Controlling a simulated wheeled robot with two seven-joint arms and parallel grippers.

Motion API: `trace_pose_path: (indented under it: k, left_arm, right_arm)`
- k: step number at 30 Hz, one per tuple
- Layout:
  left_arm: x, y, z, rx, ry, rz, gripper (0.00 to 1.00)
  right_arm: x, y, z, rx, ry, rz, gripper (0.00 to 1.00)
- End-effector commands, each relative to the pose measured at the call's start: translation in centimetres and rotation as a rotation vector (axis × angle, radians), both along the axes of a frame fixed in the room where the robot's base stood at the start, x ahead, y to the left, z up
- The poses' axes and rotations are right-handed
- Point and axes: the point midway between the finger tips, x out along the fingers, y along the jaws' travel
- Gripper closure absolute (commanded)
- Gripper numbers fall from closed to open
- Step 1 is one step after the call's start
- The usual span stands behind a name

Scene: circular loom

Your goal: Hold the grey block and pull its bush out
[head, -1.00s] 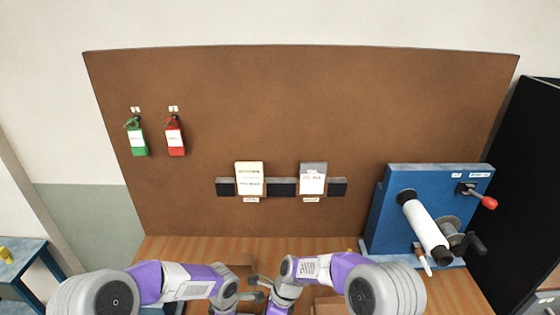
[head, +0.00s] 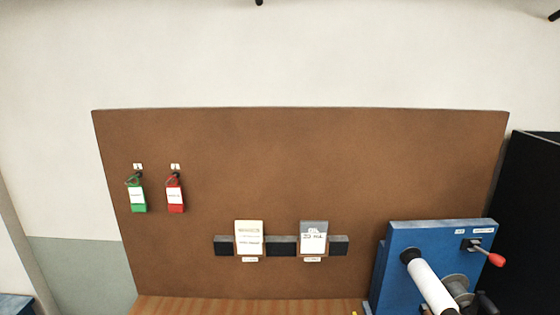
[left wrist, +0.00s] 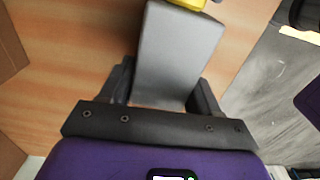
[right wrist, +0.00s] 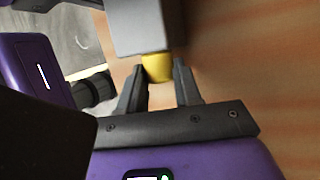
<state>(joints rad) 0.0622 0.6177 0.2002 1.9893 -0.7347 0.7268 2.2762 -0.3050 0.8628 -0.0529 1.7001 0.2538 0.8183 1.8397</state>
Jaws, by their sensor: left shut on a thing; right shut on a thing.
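In the left wrist view the grey block (left wrist: 176,50) lies between the fingers of my left gripper (left wrist: 165,88), which is shut on it. A yellow bush (left wrist: 190,4) shows at the block's far end. In the right wrist view the yellow bush (right wrist: 157,67) sticks out of the end of the grey block (right wrist: 143,27). My right gripper (right wrist: 160,82) is shut on the bush, with its fingertips close to the block's end face. How deep the bush sits in the block is hidden. Neither gripper shows in the head view.
A wooden bench (head: 240,307) lies below a brown board (head: 300,160) with green (head: 138,198) and red (head: 175,197) tags and two label cards. A blue machine (head: 400,260) with a white roller (head: 430,285) stands at the right.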

Motion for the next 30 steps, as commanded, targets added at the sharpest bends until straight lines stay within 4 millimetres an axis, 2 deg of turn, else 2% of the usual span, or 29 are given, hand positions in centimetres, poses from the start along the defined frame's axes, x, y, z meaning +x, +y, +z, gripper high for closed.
trace_pose_path:
  k: [14,25,30]
  left_arm:
    - [0.1,0.2,0.0,0.001,-0.003,0.005,0.87]
    - [0.1,0.1,0.0,0.001,-0.003,0.004,0.87]
    - [0.1,0.1,0.0,0.001,-0.002,0.004,0.88]
  right_arm:
    - [-0.3,-1.2,0.0,0.0,0.006,0.002,1.0]
    - [-0.5,-4.3,0.2,0.0,0.004,-0.001,1.0]
    - [-0.5,-4.6,0.2,0.0,0.003,0.0,1.0]
